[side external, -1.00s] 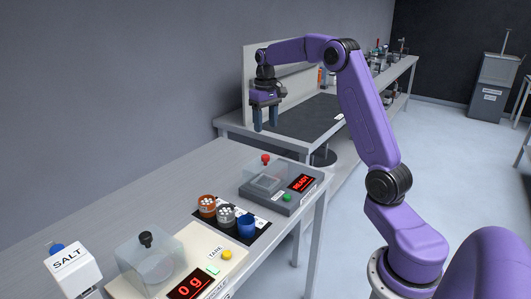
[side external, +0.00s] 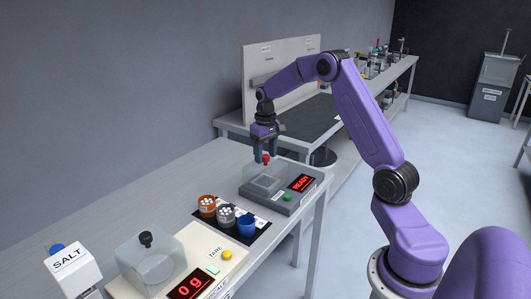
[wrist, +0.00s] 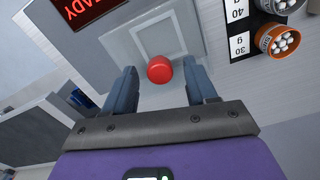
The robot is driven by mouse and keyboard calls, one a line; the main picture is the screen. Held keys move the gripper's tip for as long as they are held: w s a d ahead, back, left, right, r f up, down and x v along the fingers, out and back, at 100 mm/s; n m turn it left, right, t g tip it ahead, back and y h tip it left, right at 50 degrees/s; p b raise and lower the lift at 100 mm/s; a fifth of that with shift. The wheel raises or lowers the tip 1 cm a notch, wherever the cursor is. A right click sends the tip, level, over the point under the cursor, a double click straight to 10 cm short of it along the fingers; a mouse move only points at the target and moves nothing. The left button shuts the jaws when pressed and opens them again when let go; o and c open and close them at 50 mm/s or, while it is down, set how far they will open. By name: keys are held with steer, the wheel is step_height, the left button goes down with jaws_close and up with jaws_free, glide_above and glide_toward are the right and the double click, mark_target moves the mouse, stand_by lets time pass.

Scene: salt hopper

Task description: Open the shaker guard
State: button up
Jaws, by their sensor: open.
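The shaker (side external: 285,203) is a dark grey box with a red READY display and a green button. Its clear guard (side external: 250,175) stands closed over the platform, with a red knob (side external: 266,158) on top. In the wrist view the red knob (wrist: 160,69) lies between the fingertips. My gripper (side external: 266,158) points down at the knob, its open fingers on either side of it; the wrist view shows the gripper (wrist: 162,82) with a gap between each finger and the knob.
Orange, grey and blue cups (side external: 227,215) stand on a black mat beside the shaker. A scale (side external: 222,250) with a clear black-knobbed cover and a SALT hopper (side external: 75,265) are nearer the camera. The bench behind the cups is clear.

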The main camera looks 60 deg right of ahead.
jaws_close()
steer(key=d, duration=1.1)
steer(key=shift+d, duration=0.35)
jaws_free()
step_height(320, 180, up, 18)
steer(key=shift+f, duration=0.25)
stand_by(0.4)
